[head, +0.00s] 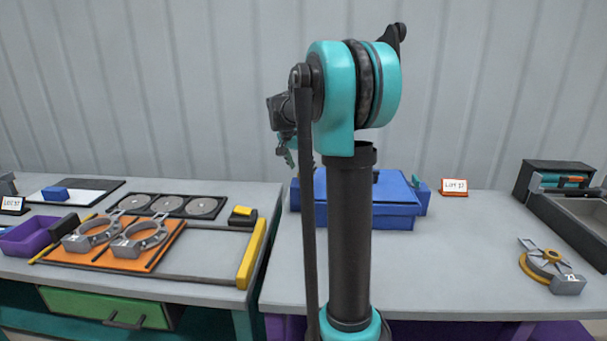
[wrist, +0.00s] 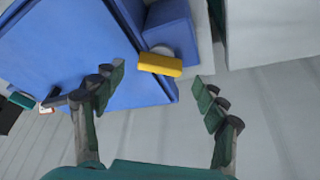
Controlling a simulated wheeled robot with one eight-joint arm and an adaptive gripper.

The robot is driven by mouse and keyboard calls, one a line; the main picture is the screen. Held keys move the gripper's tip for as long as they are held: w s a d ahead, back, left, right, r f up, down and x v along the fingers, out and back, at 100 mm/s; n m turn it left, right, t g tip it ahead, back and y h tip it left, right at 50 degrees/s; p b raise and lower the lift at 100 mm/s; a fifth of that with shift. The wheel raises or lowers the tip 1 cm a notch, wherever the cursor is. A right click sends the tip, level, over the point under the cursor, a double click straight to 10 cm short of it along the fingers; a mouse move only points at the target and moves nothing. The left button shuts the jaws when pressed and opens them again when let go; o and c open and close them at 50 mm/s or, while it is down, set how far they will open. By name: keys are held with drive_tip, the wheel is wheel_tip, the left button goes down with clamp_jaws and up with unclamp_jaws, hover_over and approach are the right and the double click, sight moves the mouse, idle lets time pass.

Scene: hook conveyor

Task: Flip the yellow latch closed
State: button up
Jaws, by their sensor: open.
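The yellow latch (wrist: 160,64) is a short bar at the edge of the blue case (wrist: 75,45) in the wrist view. It sits by a pale round part on a raised blue block (wrist: 170,28). My gripper (wrist: 160,84) is open, one finger to each side of the latch in the picture, with nothing held. I see no contact with the latch. In the head view the blue case (head: 398,192) stands on the right table, partly hidden by my arm. My gripper (head: 289,154) hangs near its left side there. The latch cannot be made out in that view.
The left table bears an orange tray (head: 150,262) with metal clamps, a purple bin (head: 35,237) and a yellow-ended bar (head: 251,255). On the right table are a label card (head: 454,186), a grey tray (head: 575,215) and a yellow-ringed part (head: 545,264). The table between is clear.

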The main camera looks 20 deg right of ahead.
sight(304, 174)
drive_tip(key=shift+x, duration=1.5)
drive_tip(key=c, duration=1.1)
